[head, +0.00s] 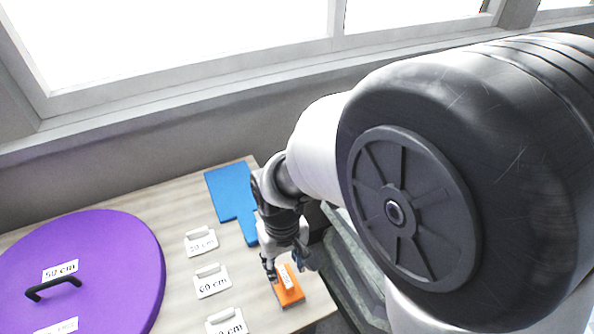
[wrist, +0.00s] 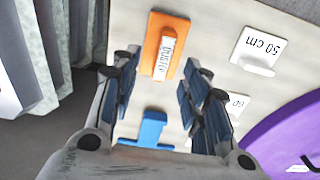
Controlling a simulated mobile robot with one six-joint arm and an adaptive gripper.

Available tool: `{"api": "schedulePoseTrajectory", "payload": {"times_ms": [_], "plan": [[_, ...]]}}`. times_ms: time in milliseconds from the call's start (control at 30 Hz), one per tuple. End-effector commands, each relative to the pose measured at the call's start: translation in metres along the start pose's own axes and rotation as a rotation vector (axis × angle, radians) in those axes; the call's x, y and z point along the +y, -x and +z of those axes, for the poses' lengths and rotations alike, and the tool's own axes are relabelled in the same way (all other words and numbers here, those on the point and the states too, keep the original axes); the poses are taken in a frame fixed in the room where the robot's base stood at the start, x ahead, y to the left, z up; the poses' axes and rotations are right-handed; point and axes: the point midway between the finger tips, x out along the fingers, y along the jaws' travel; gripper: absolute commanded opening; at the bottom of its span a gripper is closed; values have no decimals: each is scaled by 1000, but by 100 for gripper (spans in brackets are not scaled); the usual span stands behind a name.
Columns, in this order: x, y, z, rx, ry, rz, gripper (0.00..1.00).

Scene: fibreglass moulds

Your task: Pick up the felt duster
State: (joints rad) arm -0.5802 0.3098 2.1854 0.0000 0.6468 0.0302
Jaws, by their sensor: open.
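The felt duster is an orange block (wrist: 180,30) with a white label or handle along its top, lettered roughly "DUSTE". In the wrist view it lies flat on the table ahead of and between the fingers. In the head view the duster (head: 291,297) is near the table's right edge, partly hidden by my gripper (head: 284,264). My gripper is open and points down at it. In the wrist view the fingers (wrist: 163,90) stand apart with nothing between them; whether they touch the duster I cannot tell.
White handled plates marked in cm (head: 212,287) stand in a row left of the duster. A purple disc (head: 120,260) with a black handle lies further left. Blue pieces (head: 229,188) lie behind. Grey ridged material (wrist: 40,60) stands beyond the table edge.

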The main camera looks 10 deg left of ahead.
Motion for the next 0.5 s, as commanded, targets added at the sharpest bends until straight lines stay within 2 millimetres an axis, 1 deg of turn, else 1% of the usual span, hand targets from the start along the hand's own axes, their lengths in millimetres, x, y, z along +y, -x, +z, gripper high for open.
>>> {"api": "schedulePoseTrajectory", "payload": {"times_ms": [33, 167, 267, 400, 500], "plan": [[0, -5, 1, -3, 0, 0, 42], [0, -11, 1, 0, 0, 0, 42], [-2, -24, 3, -3, 0, 0, 42], [-5, -46, 6, -4, 0, 0, 42], [-4, -56, 5, -2, 0, 0, 42]]}}
